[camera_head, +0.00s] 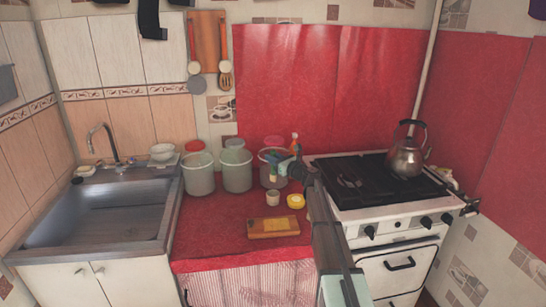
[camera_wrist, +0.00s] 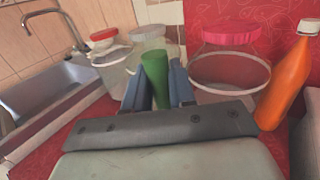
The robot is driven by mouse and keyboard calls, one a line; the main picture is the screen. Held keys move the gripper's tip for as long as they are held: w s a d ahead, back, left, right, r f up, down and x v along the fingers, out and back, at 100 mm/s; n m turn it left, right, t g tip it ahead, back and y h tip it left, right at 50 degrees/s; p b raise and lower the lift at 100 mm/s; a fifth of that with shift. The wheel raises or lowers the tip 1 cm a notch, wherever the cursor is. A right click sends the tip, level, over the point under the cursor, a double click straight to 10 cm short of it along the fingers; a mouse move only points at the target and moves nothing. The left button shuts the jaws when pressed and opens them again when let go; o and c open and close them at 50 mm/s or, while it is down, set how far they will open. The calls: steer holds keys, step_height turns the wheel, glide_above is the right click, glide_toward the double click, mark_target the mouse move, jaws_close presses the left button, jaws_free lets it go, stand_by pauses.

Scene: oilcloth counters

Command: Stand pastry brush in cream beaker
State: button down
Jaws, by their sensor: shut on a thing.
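My gripper (camera_head: 281,166) is above the counter, in front of the right-hand jar. In the wrist view its fingers (camera_wrist: 158,88) are shut on the green pastry brush (camera_wrist: 154,72). The brush also shows small in the head view (camera_head: 272,173), roughly upright; its ends are hard to make out. The cream beaker (camera_head: 272,198) stands upright on the red counter. In the head view it appears just below the brush, with a small gap between them. The beaker is not visible in the wrist view.
A yellow round item (camera_head: 296,201) sits right of the beaker, and a wooden board (camera_head: 273,227) lies in front. Clear jars (camera_head: 237,175) line the back. An orange bottle (camera_wrist: 287,82) stands near the gripper. The sink (camera_head: 95,218) is left, the stove (camera_head: 375,185) right.

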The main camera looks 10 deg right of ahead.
mark_target(275, 178)
steer(key=shift+f, duration=4.45)
steer(key=c, duration=0.9)
jaws_free()
steer(key=shift+o, duration=0.2)
steer(key=shift+s, duration=0.1)
steer(key=v, duration=1.3)
steer(key=shift+s+d+f, duration=0.2)
steer(key=shift+s+d, duration=0.05)
steer(key=shift+s, duration=0.05)
